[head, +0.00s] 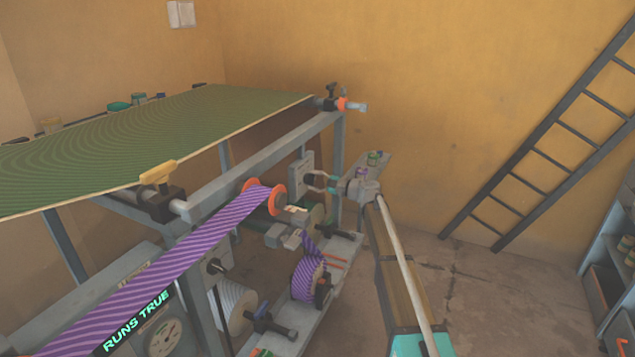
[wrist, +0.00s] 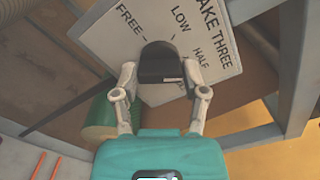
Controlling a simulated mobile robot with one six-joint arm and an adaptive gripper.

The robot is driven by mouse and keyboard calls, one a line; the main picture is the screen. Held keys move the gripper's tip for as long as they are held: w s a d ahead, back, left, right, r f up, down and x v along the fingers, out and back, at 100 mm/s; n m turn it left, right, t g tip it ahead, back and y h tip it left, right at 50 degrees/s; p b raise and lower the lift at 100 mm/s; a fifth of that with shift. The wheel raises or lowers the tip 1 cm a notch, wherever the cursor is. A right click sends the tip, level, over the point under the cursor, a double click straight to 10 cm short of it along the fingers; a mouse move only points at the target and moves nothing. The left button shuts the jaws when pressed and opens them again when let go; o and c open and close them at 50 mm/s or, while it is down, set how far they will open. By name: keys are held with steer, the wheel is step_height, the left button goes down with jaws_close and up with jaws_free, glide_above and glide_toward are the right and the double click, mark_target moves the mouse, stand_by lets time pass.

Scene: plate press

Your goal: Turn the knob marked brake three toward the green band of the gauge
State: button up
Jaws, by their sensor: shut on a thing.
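The brake three knob (wrist: 160,60) is black and sits on a pale plate (wrist: 95,28) lettered "AKE THREE", with FREE, LOW and HALF marks in the wrist view. My gripper (wrist: 161,70) is shut on the knob, one finger on each side. A short pale line shows on the knob's lower right. I cannot tell which mark it points at. In the head view the knob (head: 310,179) is small and dark, with my gripper (head: 322,182) at it. A round gauge (head: 163,337) shows at the lower left, partly cut off. Its needle and green band are not readable.
A purple striped web (head: 185,235) runs over an orange-ended roller near the frame. A green striped sheet (head: 150,130) lies above. A green cylinder (wrist: 97,118) is left of my gripper in the wrist view. A ladder (head: 550,130) leans right; floor between is open.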

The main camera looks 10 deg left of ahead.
steer(key=shift+a, duration=0.15)
steer(key=shift+a+n, duration=0.15)
steer(key=shift+n, duration=0.25)
steer(key=n, duration=0.6)
steer(key=shift+a, duration=0.1)
steer(key=n, duration=0.5)
stand_by(0.4)
steer(key=o, duration=1.2)
steer(key=shift+c, duration=0.2)
